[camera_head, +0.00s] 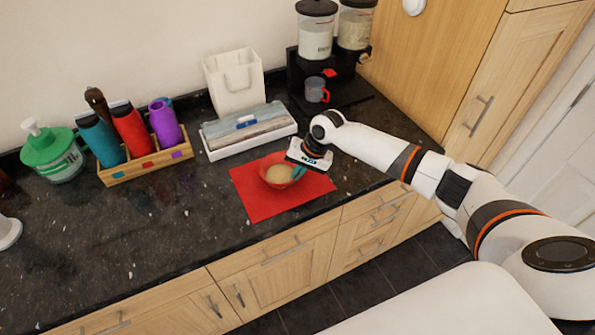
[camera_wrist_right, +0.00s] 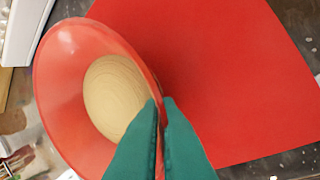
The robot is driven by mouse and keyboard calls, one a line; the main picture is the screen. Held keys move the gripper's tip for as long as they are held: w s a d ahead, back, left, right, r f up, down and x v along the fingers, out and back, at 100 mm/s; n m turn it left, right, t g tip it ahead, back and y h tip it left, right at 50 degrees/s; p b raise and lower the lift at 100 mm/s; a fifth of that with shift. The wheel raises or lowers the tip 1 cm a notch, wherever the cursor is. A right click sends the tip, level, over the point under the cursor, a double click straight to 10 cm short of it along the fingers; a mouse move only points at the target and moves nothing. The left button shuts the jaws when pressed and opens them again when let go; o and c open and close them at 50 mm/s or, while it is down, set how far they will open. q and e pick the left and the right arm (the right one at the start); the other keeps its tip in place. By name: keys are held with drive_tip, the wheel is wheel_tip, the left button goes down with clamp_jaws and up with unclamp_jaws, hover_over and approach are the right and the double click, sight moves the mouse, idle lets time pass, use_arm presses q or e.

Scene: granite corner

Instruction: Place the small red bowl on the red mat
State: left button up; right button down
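The small red bowl (camera_head: 268,180) has a round, light wooden-looking patch inside. In the head view it is over the left part of the red mat (camera_head: 258,207). My right gripper (camera_head: 299,173) is at the bowl's right side. In the right wrist view its green fingers (camera_wrist_right: 163,112) are closed on the rim of the bowl (camera_wrist_right: 68,75), one on each side of the wall. The mat (camera_wrist_right: 235,75) spreads behind and to the right. I cannot tell whether the bowl touches the mat. My left gripper is not in view.
A white tray (camera_head: 226,153) stands just behind the mat. A wooden rack (camera_head: 150,170) of coloured bottles, a green pump bottle (camera_head: 54,152) and a white bag-like holder (camera_head: 237,100) stand farther back.

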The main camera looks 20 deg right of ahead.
drive_tip(key=c, duration=1.6)
unclamp_jaws()
drive_tip(key=shift+c, duration=0.2)
drive_tip(key=b+v, duration=0.2)
drive_tip(key=v, duration=1)
